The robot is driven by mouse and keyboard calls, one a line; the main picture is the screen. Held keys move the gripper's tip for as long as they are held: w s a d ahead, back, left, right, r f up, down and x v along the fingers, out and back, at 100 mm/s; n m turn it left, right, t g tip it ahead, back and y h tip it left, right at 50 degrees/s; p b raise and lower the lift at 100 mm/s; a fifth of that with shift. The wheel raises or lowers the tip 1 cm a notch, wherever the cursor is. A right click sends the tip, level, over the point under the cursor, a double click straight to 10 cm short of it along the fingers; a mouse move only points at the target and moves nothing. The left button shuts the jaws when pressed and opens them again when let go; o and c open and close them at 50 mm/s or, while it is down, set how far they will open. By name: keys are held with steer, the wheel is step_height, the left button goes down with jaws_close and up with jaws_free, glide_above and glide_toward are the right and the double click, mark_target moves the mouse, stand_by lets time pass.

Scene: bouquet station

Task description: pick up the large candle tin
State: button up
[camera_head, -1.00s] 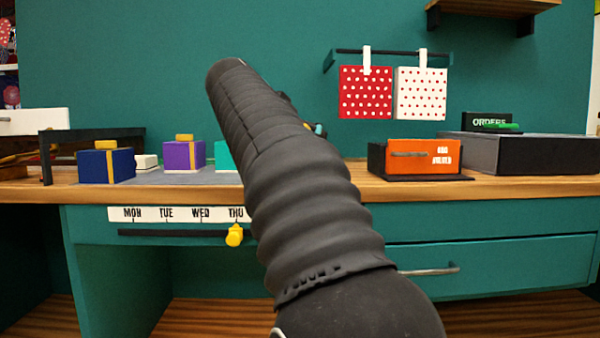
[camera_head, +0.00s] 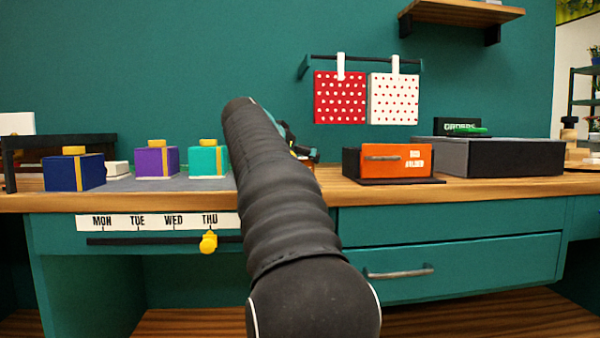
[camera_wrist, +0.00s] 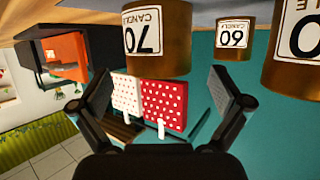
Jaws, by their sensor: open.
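Three brown candle tins with white labels show upside down in the wrist view: one in the middle (camera_wrist: 158,62), a smaller-looking one (camera_wrist: 233,48) to its right, and one cut off at the right edge (camera_wrist: 290,72). Which is the large tin I cannot tell for sure; the right one looks biggest but may be nearest. My gripper (camera_wrist: 160,95) is open and empty, its fingers spread left and right. The middle tin appears between and beyond the fingertips, with no contact visible. In the head view my arm hides most of the gripper and the tins.
Gift boxes in blue (camera_head: 72,172), purple (camera_head: 156,162) and teal (camera_head: 207,160) stand on the bench left of my arm. An orange-fronted box (camera_head: 395,163) and a dark grey tray (camera_head: 490,156) stand right. Red (camera_head: 340,97) and white (camera_head: 394,98) dotted cards hang behind.

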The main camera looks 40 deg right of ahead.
steer(key=x, duration=0.3)
steer(key=c, duration=1.5)
steer(key=shift+o, duration=0.2)
steer(key=shift+r, duration=0.15)
step_height(320, 180, up, 4)
steer(key=shift+r+p, duration=0.15)
steer(key=shift+p, duration=1)
steer(key=s+d+r, duration=0.2)
steer(key=s+r, duration=0.1)
steer(key=s, duration=0.2)
steer(key=s+d+r+p, duration=0.1)
steer(key=s+d+r, duration=0.1)
steer(key=s, duration=0.4)
steer(key=shift+r, duration=0.75)
